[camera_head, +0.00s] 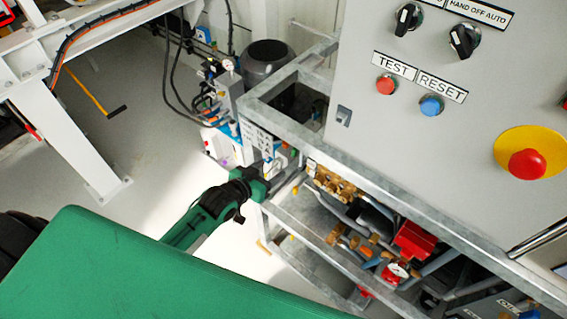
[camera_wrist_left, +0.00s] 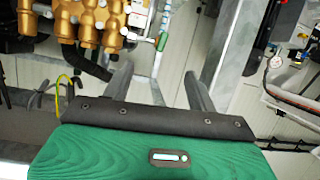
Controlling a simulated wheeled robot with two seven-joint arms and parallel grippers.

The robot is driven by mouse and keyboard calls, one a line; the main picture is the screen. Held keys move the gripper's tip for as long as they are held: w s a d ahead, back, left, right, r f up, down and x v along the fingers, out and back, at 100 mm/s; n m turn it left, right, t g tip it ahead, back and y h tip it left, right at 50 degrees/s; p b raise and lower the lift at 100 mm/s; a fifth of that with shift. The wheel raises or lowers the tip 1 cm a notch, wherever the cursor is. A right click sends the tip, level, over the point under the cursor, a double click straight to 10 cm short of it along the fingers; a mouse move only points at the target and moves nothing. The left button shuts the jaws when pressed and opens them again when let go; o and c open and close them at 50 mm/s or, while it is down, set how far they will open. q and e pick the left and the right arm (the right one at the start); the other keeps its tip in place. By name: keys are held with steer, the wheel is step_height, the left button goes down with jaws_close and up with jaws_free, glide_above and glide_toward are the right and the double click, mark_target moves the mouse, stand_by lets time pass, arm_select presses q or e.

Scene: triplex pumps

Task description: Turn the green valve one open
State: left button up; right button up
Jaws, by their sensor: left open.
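A small green valve handle (camera_wrist_left: 162,41) shows in the left wrist view, on light piping just right of the brass pump body (camera_wrist_left: 98,25). My left gripper (camera_wrist_left: 158,80) is open in that view, its two grey fingers apart with nothing held between them. The green handle appears beyond the fingers, between their tips in the picture and not touching them. In the head view my left gripper (camera_head: 284,182) is at the near left corner of the metal pump frame. I cannot make out the green handle clearly there. My right gripper is in neither view.
The galvanised frame (camera_head: 385,197) encloses brass and red pump parts (camera_head: 413,240) right of my gripper. A grey control panel (camera_head: 450,90) with knobs and buttons stands above it. A white steel structure (camera_head: 65,130) is at left, with clear floor (camera_head: 150,140) between.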

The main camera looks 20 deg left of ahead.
mark_target(293, 154)
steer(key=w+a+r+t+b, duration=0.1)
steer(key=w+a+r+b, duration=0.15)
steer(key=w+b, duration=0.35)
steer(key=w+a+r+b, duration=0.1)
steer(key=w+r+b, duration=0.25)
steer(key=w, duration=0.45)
arm_select(q)
step_height(293, 154, down, 5)
steer(key=a+n+t+h+b, duration=0.15)
steer(key=n+t+b, duration=0.25)
steer(key=n+b, duration=0.9)
steer(key=w+d+p, duration=0.1)
steer(key=w, duration=0.3)
steer(key=w+d+n+p, duration=0.1)
steer(key=w+d, duration=0.1)
steer(key=w, duration=0.2)
steer(key=w+d+n+p, duration=0.1)
steer(key=w+d, duration=0.1)
steer(key=w, duration=0.2)
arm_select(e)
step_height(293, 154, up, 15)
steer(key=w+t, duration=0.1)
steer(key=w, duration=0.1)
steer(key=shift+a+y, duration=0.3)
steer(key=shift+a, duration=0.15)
arm_select(q)
steer(key=shift+s+a, duration=0.1)
steer(key=shift+c, duration=0.2)
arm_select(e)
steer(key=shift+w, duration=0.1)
